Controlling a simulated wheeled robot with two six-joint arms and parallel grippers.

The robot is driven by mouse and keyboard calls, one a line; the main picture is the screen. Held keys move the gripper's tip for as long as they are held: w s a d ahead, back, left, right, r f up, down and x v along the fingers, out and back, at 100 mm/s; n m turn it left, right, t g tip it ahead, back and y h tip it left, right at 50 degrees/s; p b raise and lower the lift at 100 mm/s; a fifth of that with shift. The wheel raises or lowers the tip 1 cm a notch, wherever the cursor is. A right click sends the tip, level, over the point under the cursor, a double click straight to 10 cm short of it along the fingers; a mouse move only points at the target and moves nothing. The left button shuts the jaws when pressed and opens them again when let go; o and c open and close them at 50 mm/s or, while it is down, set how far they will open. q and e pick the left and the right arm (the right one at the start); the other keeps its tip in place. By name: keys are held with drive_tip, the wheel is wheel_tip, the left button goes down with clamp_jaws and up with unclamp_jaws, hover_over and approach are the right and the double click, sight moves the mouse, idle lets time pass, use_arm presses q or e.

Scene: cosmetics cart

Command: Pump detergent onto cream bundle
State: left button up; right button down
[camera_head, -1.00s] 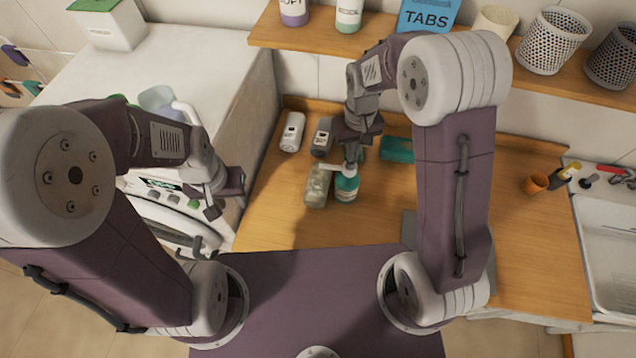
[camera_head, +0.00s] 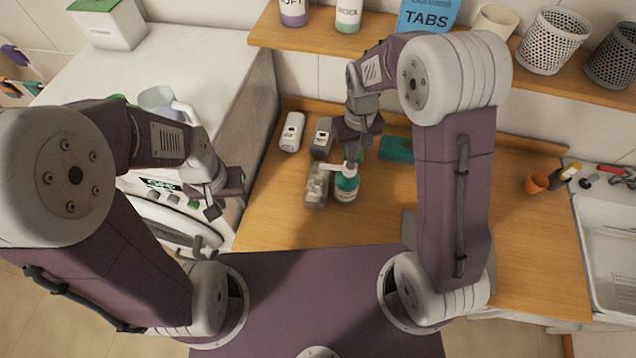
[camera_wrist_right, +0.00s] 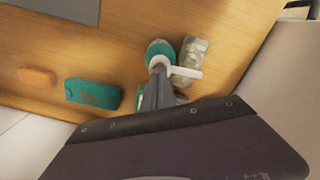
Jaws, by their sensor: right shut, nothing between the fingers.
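The pump bottle, teal with a white label and white pump head (camera_head: 347,186), stands upright on the wooden counter. The cream bundle (camera_head: 316,186) lies close to its left, under the white spout. In the right wrist view the bottle (camera_wrist_right: 160,48) and bundle (camera_wrist_right: 194,58) sit side by side, with the spout pointing over the bundle. My right gripper (camera_head: 352,157) is shut, empty and right above the pump head; whether it touches cannot be told. In the wrist view its tips (camera_wrist_right: 158,72) cover part of the pump. My left gripper (camera_head: 226,197) hangs open and empty beside the washing machine.
A teal item (camera_head: 397,149) lies behind the pump bottle.

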drive_tip(key=shift+f, duration=0.15)
drive_tip(key=shift+f+b, duration=1)
drive_tip(key=shift+f, duration=0.35)
drive_tip(key=shift+r, duration=0.1)
drive_tip(key=shift+r+p, duration=1.45)
drive_tip(key=shift+r, duration=0.05)
drive_tip(key=shift+f, duration=0.2)
